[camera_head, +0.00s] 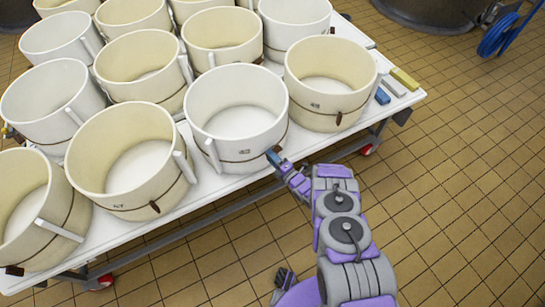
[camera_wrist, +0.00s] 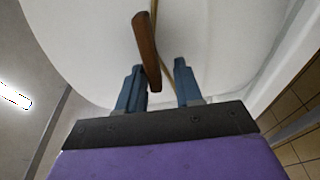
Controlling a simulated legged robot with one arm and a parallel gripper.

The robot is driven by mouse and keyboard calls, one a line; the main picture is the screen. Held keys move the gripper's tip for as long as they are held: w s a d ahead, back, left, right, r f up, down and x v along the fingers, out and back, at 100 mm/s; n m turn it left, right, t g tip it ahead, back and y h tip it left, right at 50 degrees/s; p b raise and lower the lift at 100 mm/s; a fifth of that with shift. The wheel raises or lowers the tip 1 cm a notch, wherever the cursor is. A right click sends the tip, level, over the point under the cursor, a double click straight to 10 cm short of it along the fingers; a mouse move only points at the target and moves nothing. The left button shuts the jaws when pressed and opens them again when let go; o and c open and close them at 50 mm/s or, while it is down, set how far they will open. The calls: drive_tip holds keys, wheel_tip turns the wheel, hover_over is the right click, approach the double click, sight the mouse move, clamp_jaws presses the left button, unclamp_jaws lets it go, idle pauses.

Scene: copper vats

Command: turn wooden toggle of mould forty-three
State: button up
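My gripper (camera_head: 273,157) is at the lower right front wall of a white round mould (camera_head: 236,112) at the table's near edge. In the wrist view the wooden toggle (camera_wrist: 146,45) stands slightly tilted against the white wall, on a thin cord. My gripper (camera_wrist: 158,88) is open, and the toggle's lower end lies between its fingers, closer to the left one. I cannot tell whether it touches that finger. In the head view my gripper hides this toggle. The mould numbers are too small to read surely.
A cream mould (camera_head: 330,82) with its own toggle (camera_head: 339,118) stands to the right, and another cream mould (camera_head: 130,160) to the left. Several more moulds fill the white table (camera_head: 402,104) behind. Coloured blocks (camera_head: 394,86) lie at the right edge.

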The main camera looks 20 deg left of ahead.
drive_tip(key=shift+r, duration=0.1)
drive_tip(key=v, duration=1.7)
drive_tip(key=shift+d, duration=0.1)
